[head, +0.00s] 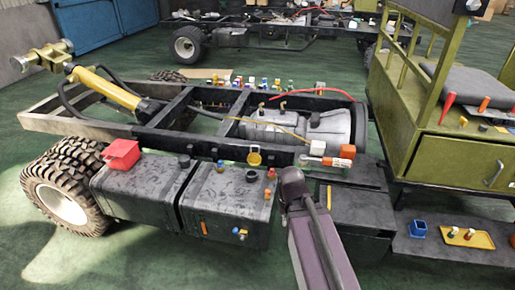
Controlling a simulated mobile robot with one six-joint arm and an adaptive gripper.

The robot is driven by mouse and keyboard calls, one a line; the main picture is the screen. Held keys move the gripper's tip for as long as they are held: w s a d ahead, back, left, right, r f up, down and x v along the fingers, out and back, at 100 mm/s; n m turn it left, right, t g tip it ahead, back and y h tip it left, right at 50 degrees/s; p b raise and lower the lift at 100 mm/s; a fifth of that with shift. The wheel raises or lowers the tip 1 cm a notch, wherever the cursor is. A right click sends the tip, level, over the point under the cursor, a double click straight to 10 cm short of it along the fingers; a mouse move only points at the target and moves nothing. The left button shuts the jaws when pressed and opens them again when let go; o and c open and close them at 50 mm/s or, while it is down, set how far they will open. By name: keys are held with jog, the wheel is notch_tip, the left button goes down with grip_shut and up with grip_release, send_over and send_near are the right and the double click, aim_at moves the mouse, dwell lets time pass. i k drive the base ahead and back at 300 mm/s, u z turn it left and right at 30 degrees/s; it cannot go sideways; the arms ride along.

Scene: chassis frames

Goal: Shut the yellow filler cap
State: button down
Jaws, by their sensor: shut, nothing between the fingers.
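The yellow cap (254,157) is small and round with a darker middle. It shows upright against the dark frame rail, at the back edge of the right-hand dark tank (222,200). A black round fitting (252,175) sits on the tank top just in front of it. I cannot tell whether the two are joined. The cap appears raised rather than flat. My arm rises from the bottom right of the tank and ends in view to the right of the cap, apart from it. My gripper does not show.
A red box-shaped item (121,154) sits on the left-hand tank (135,187). White and orange items (347,152) lie on the rail to the right. A blue bin (418,229) and yellow tray (467,237) stand on the right step. Open green floor lies in front.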

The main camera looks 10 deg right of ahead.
aim_at(253, 159)
jog(key=u, duration=0.3)
jog(key=i, duration=1.05)
jog(key=z, duration=0.35)
